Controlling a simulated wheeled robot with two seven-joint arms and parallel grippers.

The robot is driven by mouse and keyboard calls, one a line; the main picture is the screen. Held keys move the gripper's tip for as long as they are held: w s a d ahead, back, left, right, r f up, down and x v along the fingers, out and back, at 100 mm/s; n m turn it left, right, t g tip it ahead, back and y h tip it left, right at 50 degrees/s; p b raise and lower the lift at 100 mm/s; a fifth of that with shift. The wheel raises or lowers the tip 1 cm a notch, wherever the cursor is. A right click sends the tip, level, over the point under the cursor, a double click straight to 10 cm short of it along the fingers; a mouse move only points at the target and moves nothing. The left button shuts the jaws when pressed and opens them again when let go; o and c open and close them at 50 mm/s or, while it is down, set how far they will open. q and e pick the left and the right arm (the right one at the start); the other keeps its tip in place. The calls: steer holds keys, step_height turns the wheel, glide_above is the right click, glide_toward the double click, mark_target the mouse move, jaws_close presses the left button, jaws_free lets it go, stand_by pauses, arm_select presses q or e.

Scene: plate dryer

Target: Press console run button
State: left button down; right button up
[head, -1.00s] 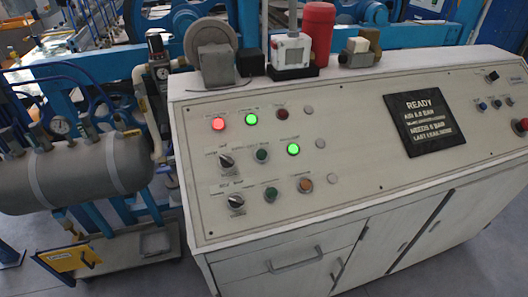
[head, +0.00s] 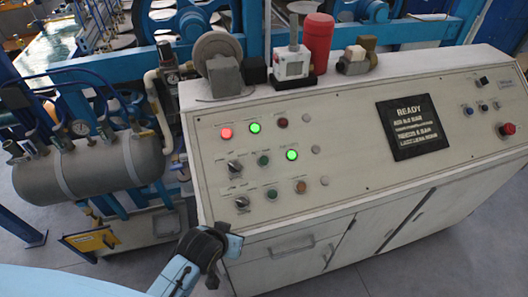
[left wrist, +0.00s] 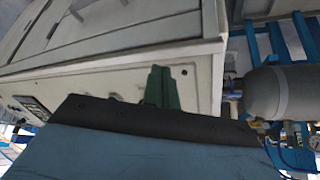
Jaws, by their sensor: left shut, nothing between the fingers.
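The console (head: 350,150) has a sloped pale panel with buttons, knobs and a dark screen (head: 412,128) reading READY. A red light (head: 226,133) and two lit green buttons, upper (head: 254,127) and lower (head: 291,154), glow on its left part. Dark green buttons (head: 263,160) (head: 271,194) and an orange one (head: 300,186) are unlit. The labels are too small to read, so I cannot tell which is run. My left gripper (head: 222,229) is near the console's front left corner, apart from the buttons. In the left wrist view its green fingers (left wrist: 160,85) are together and empty. My right gripper is out of view.
A grey tank (head: 90,170) with pipes stands left of the console. A red cylinder (head: 317,42), a white box (head: 291,63) and a round grey device (head: 217,60) stand along the console's back edge. Drawer and door handles project from its front.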

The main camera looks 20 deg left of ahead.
mark_target(264, 161)
arm_select(q)
steer(key=w+d+r+n+t+p, duration=0.1)
steer(key=w+d+r+t, duration=0.2)
steer(key=w+r, duration=0.5)
steer(key=w+d+r+n+t+p, duration=0.1)
steer(key=w+d+r+n+t, duration=0.1)
steer(key=w+r, duration=0.6)
steer(key=shift+w+d+r+n+t+p, duration=0.3)
steer(key=shift+w+d+r+t, duration=0.2)
steer(key=shift+t, duration=0.6)
steer(key=shift+f, duration=0.15)
steer(key=w+f+b, duration=0.1)
steer(key=f, duration=0.1)
steer(key=w+a+f+b, duration=0.1)
steer(key=f+b, duration=0.1)
steer(key=a+f+b, duration=0.1)
steer(key=f+b, duration=0.1)
steer(key=shift+w+f, duration=0.1)
steer(key=shift+w, duration=0.3)
steer(key=shift+w+a+f+b, duration=0.3)
steer(key=shift+w+f+b, duration=0.15)
steer(key=shift+f+b, duration=0.2)
